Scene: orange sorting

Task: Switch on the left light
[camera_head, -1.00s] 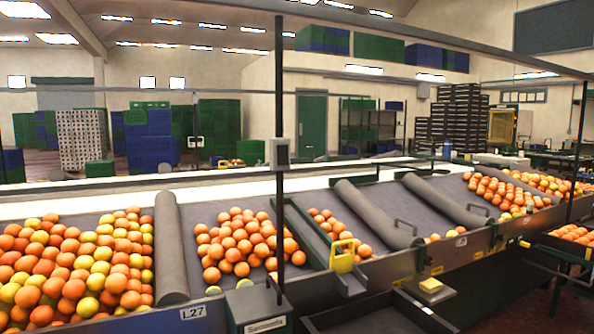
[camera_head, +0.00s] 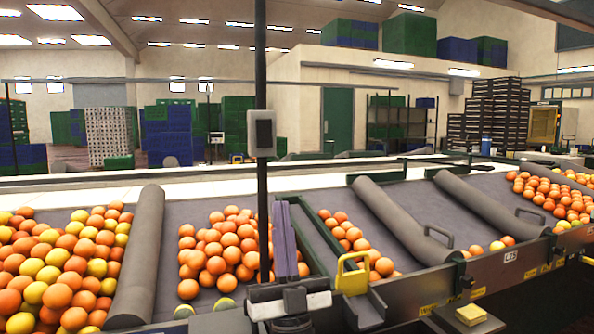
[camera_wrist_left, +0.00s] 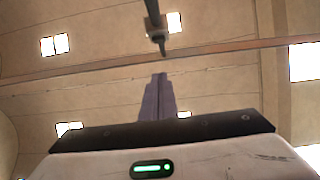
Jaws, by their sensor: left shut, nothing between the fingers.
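A small grey switch box (camera_head: 262,133) is fixed to a dark upright pole (camera_head: 262,60) in front of the sorting line. In the left wrist view the pole with its box (camera_wrist_left: 157,37) hangs above my fingertips. My left gripper (camera_head: 280,206) points upward, with its fingers together and empty. It is below the box and slightly to its right in the head view, apart from it in the picture. The fingers also show in the left wrist view (camera_wrist_left: 159,78). Whether the light is on cannot be told. My right gripper is not in view.
Oranges lie on the sloping sorting table (camera_head: 340,205), between grey rollers (camera_head: 140,250). A yellow handle (camera_head: 353,272) stands right of my gripper. A yellow block (camera_head: 470,314) lies on a ledge at the lower right. The space around the box looks free.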

